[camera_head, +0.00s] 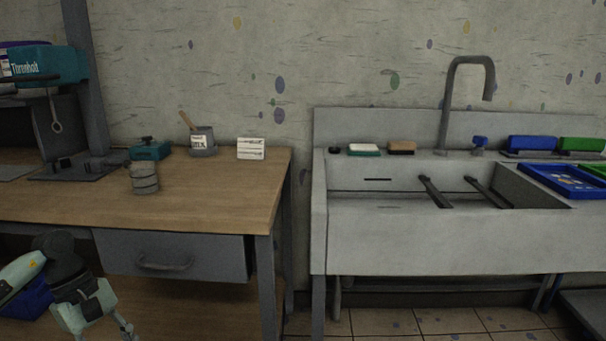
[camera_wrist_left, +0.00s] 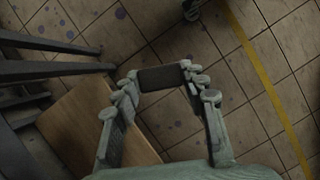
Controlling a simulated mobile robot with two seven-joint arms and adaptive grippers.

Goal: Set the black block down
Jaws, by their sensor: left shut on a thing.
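The black block (camera_wrist_left: 163,78) is a dark, short rectangular piece in the left wrist view. It spans the gap between the fingertips of my left gripper (camera_wrist_left: 160,80), which is shut on it. Below the block the view shows tiled floor, with a wooden board to the lower left. In the head view my left gripper (camera_head: 127,328) is at the lower left, in front of the workbench and below its top. Its fingertips run to the bottom edge there, and I cannot make out the block in that view. My right gripper is in neither view.
The workbench (camera_head: 215,206) has a grey drawer (camera_head: 172,256) and a lower wooden shelf (camera_head: 205,312). On top stand a metal canister (camera_head: 144,178), a grey pot (camera_head: 202,142) and a white card (camera_head: 251,149). A sink (camera_head: 420,240) stands to the right. The benchtop's front right is clear.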

